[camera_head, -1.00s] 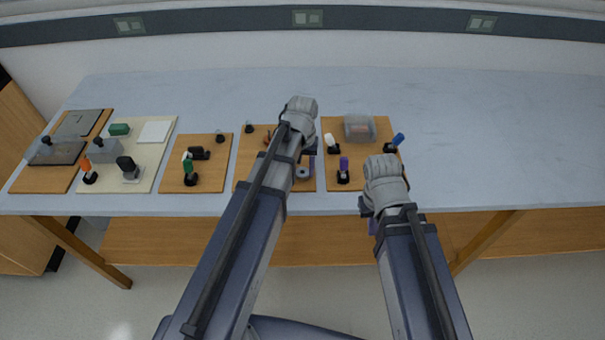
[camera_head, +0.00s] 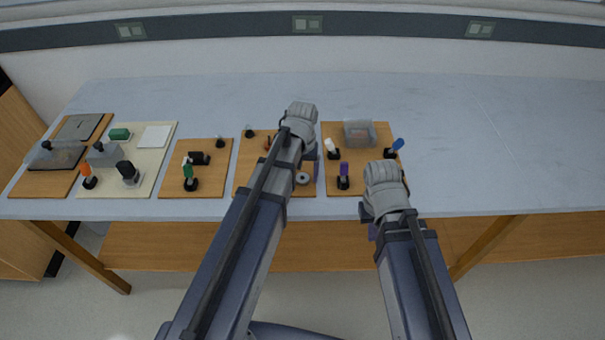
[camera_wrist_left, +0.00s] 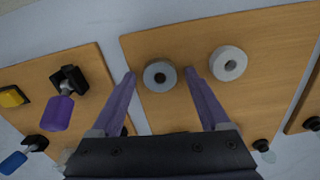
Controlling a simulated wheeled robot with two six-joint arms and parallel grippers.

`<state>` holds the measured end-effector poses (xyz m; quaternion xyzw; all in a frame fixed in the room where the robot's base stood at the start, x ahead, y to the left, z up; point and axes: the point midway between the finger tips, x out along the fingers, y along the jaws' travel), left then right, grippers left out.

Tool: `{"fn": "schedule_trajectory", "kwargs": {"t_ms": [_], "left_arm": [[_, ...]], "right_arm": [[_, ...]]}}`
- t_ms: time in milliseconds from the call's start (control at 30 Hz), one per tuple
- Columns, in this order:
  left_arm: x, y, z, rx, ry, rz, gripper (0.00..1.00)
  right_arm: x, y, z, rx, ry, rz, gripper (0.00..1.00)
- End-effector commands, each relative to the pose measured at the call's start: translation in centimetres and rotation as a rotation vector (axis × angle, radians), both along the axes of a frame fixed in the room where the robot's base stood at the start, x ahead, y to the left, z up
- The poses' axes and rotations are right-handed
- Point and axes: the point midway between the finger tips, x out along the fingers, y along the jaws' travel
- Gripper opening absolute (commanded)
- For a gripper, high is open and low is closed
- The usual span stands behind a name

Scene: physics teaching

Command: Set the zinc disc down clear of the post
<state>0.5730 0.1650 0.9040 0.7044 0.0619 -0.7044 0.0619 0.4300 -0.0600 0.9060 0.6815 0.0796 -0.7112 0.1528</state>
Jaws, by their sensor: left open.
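A grey disc with a dark centre (camera_wrist_left: 160,75) lies flat on a wooden board (camera_wrist_left: 150,115), near its edge. It also shows in the head view (camera_head: 302,179). A paler ring-shaped disc (camera_wrist_left: 228,63) lies apart from it on the same board. I cannot tell by looks which is zinc. My left gripper (camera_wrist_left: 160,72) is open, with one purple finger to each side of the grey disc and gaps between. No post stands clearly beside the grey disc; my left arm hides part of the board in the head view. My right gripper (camera_head: 371,231) is low by the table's front edge, its fingers mostly hidden.
The neighbouring board holds a purple-handled tool (camera_head: 343,175), a white-handled one (camera_head: 332,147), a blue one (camera_head: 394,147) and a clear box (camera_head: 359,133). Boards with more tools lie to the left. The table (camera_head: 490,140) is clear on the right.

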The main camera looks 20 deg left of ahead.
Motion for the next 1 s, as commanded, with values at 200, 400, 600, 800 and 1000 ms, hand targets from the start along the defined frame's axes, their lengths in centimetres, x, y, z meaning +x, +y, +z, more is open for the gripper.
{"fn": "schedule_trajectory", "kwargs": {"t_ms": [200,400,600,800,1000], "left_arm": [[0.0,0.0,1.6,0.0,0.0,0.0,0.79],[0.0,0.0,4.2,0.0,0.0,0.0,0.79],[0.0,0.0,7.4,0.0,0.0,0.0,0.79],[0.0,0.0,10.4,0.0,0.0,0.0,0.79],[0.0,0.0,12.2,0.0,0.0,0.0,0.79]], "right_arm": [[0.0,0.0,1.6,0.0,0.0,0.0,0.0],[0.0,0.0,4.2,0.0,0.0,0.0,0.0],[0.0,0.0,7.4,0.0,0.0,0.0,0.0],[0.0,0.0,10.4,0.0,0.0,0.001,0.0],[0.0,0.0,12.2,0.0,0.0,0.002,0.0]]}}
